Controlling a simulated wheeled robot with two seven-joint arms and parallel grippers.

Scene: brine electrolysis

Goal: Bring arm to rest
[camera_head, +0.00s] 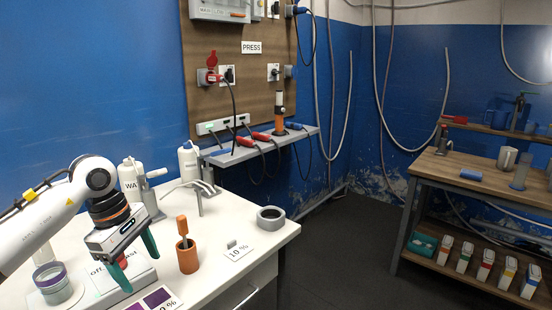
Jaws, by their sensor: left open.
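My left arm (45,215) comes in from the left over the white bench. My left gripper (138,268) points down with its two green fingers apart. It is above the bench near a white box with a red button (108,277), which it partly covers. I see nothing held between the fingers. My right gripper does not show.
A wooden shelf unit (470,178) stands right. Dark floor lies between.

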